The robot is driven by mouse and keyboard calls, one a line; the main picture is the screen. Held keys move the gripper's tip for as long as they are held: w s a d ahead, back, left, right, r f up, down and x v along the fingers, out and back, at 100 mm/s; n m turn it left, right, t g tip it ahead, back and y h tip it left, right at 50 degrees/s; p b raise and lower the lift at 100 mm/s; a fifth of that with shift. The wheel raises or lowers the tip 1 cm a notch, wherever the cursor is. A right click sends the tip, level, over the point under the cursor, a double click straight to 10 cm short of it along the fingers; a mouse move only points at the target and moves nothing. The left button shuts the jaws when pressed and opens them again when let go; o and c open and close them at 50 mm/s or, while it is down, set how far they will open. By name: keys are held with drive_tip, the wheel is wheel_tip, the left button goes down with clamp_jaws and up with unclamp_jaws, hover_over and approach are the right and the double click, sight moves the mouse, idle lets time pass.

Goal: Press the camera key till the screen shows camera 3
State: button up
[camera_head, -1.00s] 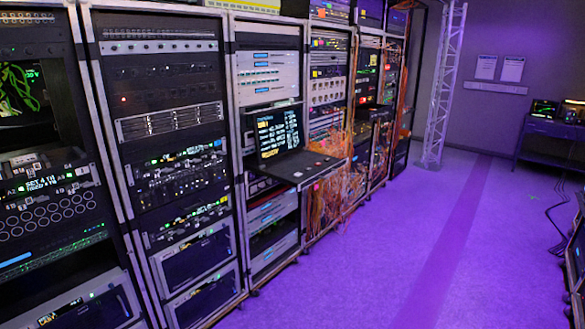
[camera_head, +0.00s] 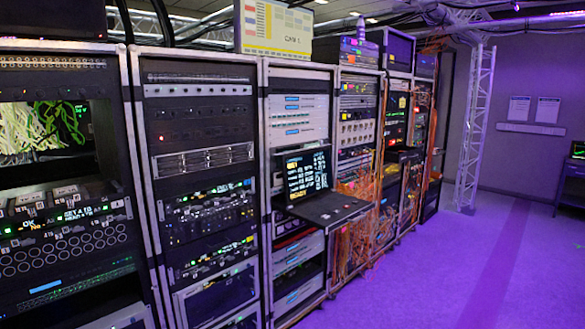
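A fold-out console screen (camera_head: 302,173) stands open in the third rack from the left, with lines of white and yellow text too small to read. Its shelf (camera_head: 318,209) juts out below it with a few small keys, one reddish; their labels are unreadable. Another screen (camera_head: 42,128) in the leftmost rack shows a picture of green and pale cables, with small green text at its upper right that I cannot read. Below that screen is a panel (camera_head: 65,215) with labelled strips and rows of round buttons or sockets. I cannot tell which key is the camera key. My gripper is not in view.
Racks stand in a row along the left. A pale panel (camera_head: 273,28) sits on top. Orange cables (camera_head: 352,230) hang beside the console. A truss column (camera_head: 475,128) stands at the back. The purple floor (camera_head: 440,270) to the right is clear.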

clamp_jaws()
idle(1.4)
